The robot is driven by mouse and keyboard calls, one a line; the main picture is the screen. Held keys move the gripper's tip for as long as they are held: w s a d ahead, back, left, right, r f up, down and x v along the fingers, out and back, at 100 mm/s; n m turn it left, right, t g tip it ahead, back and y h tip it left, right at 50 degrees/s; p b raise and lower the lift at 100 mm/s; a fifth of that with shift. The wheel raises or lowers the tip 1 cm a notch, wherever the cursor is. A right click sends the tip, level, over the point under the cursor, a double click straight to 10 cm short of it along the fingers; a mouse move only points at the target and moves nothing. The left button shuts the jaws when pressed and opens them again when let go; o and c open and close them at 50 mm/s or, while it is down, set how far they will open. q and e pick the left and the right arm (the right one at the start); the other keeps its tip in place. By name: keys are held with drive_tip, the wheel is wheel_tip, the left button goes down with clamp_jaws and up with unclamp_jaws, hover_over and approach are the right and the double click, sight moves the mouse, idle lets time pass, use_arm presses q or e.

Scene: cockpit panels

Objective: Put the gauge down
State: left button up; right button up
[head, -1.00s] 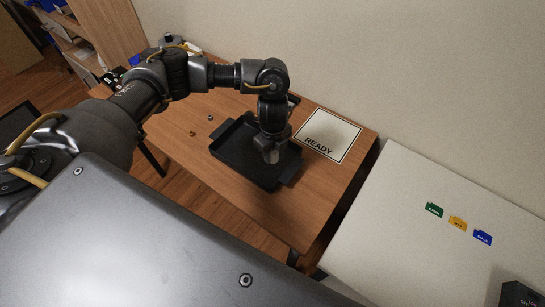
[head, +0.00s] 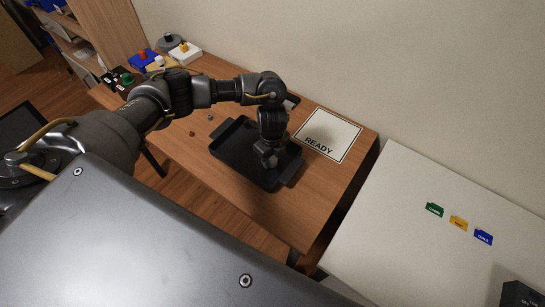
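My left gripper (head: 269,161) points down over the black tray (head: 235,160) on the wooden table. The wrist hides most of the gripper from above, so I cannot tell whether its fingers are open or shut. No gauge can be made out for certain in or under the gripper. A small dark object (head: 292,101) shows partly behind my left wrist, and I cannot tell what it is. My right gripper is not in view.
A white READY sheet (head: 329,134) lies right of the tray. Blue (head: 143,60) and white (head: 185,53) pieces with knobs stand at the table's back left. Two small bits lie left of the tray. A white surface (head: 400,240) with coloured tags is at right.

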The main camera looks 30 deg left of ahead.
use_arm(q)
drive_tip(key=shift+o, duration=1.2)
drive_tip(key=shift+r, duration=0.2)
wheel_tip(320, 180, up, 12)
drive_tip(key=shift+p, duration=0.3)
